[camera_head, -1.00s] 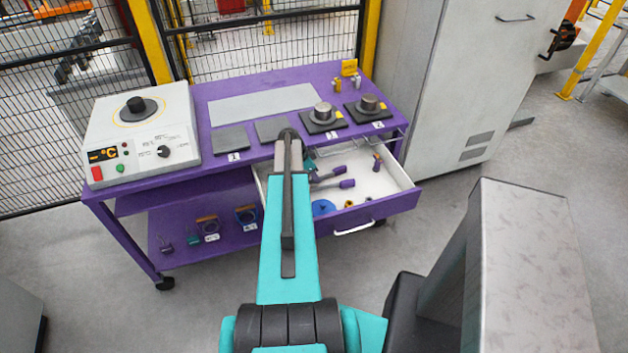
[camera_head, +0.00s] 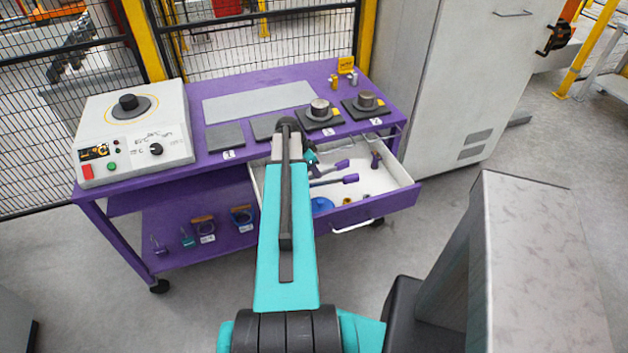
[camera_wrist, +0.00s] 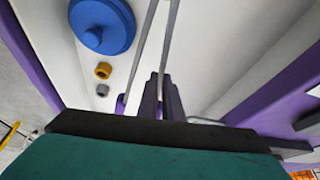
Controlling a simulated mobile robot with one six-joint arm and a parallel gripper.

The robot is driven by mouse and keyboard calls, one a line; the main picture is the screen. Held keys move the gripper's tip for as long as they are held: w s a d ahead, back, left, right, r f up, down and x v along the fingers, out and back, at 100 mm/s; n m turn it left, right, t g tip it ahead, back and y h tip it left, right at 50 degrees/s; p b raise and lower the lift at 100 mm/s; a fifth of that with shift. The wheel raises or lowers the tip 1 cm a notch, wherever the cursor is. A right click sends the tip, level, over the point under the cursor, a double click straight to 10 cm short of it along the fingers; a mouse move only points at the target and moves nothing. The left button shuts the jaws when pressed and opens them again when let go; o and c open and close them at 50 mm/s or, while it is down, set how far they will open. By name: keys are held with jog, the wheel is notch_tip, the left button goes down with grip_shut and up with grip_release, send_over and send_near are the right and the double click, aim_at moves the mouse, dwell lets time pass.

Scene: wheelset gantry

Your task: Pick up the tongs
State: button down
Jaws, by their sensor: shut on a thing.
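The tongs (camera_head: 343,180) have two thin grey metal legs and purple handles. They are in or just above the open white drawer. In the wrist view the legs of the tongs (camera_wrist: 172,35) run up past the top edge. My gripper (camera_wrist: 161,84) is shut on the tongs, with its fingers close around the right-hand leg in the wrist view. In the head view my arm hides most of the gripper and the far end of the tongs. I cannot tell whether the tongs are clear of the drawer floor.
The drawer (camera_head: 395,193) also holds a blue disc (camera_head: 322,204), small yellow and grey rings, and a small upright purple item (camera_head: 376,159). The purple cart top (camera_head: 310,78) above carries a hotplate (camera_head: 135,140) and pads with metal weights. A grey cabinet (camera_head: 440,80) stands right.

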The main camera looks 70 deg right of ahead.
notch_tip(320, 180, up, 10)
jog(key=b, duration=0.1)
jog(key=shift+f+b, duration=0.15)
jog(key=shift+b, duration=0.25)
dwell(0.5)
